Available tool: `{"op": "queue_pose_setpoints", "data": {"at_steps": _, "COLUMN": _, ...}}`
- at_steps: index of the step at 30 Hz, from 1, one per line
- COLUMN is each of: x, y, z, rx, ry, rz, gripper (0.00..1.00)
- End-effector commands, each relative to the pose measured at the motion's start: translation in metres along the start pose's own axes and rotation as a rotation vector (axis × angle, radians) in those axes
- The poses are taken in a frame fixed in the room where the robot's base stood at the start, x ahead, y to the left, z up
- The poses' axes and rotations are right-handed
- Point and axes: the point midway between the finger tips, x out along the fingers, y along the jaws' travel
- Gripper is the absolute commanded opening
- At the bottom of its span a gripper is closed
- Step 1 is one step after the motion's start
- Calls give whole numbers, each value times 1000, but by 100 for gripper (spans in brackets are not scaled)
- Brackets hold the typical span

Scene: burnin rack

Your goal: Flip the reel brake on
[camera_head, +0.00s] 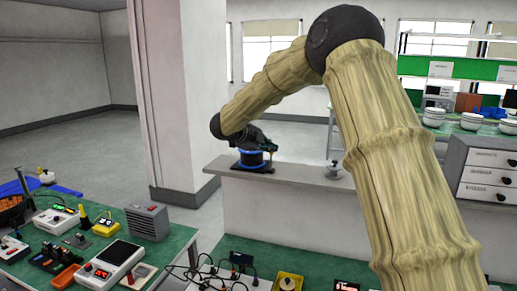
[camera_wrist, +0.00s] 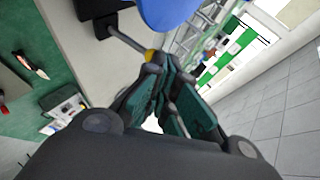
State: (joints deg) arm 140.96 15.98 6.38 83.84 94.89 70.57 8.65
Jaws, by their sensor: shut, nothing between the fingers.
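The reel (camera_head: 252,158) is blue on a dark base and stands on the grey counter in the head view. In the wrist view the blue reel (camera_wrist: 168,10) is cut off by the top edge. Beside it is a dark block (camera_wrist: 97,10) with a thin metal lever (camera_wrist: 128,40) that ends in a yellow tip (camera_wrist: 150,55). I take this lever for the brake. My gripper (camera_wrist: 163,88) is shut and empty, its fingers close to the yellow tip; I cannot tell whether they touch. In the head view my gripper (camera_head: 254,142) is just above the reel.
The grey counter (camera_head: 300,174) has bare room right of the reel, then a small grey stand (camera_head: 333,170). Green benches with instruments (camera_head: 112,262) and cables are in front. A pillar (camera_head: 170,100) rises at the left, and a drawer unit (camera_head: 490,170) stands at the right.

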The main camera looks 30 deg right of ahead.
Motion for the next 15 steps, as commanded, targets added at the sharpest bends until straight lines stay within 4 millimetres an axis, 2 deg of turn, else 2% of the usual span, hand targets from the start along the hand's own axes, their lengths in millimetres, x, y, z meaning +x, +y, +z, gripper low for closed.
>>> {"op": "queue_pose_setpoints", "data": {"at_steps": 2, "x": 9, "y": -4, "z": -6, "rx": 4, "ry": 9, "rz": 4, "gripper": 0}}
{"op": "queue_pose_setpoints", "data": {"at_steps": 15, "x": 5, "y": -8, "z": -6, "rx": 4, "ry": 7, "rz": 0, "gripper": 0}}
